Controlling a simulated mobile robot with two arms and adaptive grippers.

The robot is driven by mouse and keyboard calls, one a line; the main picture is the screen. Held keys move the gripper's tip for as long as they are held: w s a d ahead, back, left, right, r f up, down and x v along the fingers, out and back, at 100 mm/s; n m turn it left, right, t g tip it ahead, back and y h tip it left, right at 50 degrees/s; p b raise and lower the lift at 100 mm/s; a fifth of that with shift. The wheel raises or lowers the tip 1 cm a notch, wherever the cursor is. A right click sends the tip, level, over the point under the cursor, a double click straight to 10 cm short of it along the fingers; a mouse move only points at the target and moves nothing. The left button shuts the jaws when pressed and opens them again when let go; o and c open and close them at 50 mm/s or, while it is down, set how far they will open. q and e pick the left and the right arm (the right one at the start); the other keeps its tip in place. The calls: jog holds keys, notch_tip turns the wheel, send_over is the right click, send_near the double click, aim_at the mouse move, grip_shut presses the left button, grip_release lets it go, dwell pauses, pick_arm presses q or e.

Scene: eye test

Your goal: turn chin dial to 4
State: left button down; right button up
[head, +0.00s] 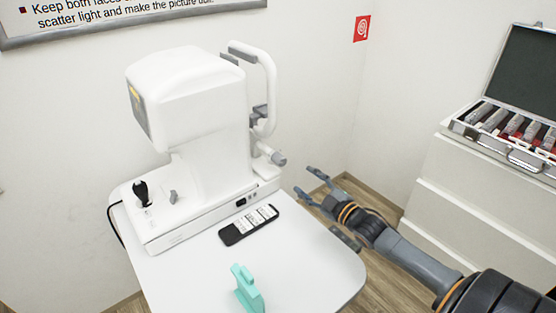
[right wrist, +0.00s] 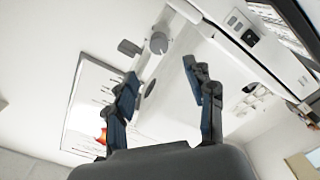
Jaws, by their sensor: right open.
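The white eye-test machine (head: 205,110) stands on a white table. A grey round dial (head: 278,158) sticks out at the foot of its chin-rest post, on the right side. The dial also shows in the right wrist view (right wrist: 158,43), beyond the fingers. Its numbers are too small to read. My right gripper (head: 306,181) is open and empty, to the right of the dial and apart from it. In the right wrist view its two fingers (right wrist: 160,72) are spread, with the dial above the gap between them. My left gripper is not in view.
A black handset with white labels (head: 248,225) and a turquoise object (head: 246,290) lie on the white table (head: 335,268). A joystick (head: 142,193) stands on the machine's base. An open case (head: 505,150) sits on white drawers at the right. The table's right part is clear.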

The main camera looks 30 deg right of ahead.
aim_at(283, 163)
jog(key=w, duration=1.1)
jog(key=shift+a, duration=0.35)
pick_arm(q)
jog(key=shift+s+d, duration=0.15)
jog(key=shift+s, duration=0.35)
pick_arm(e)
jog(key=shift+w, duration=0.65)
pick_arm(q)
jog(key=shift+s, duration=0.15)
pick_arm(e)
grip_shut()
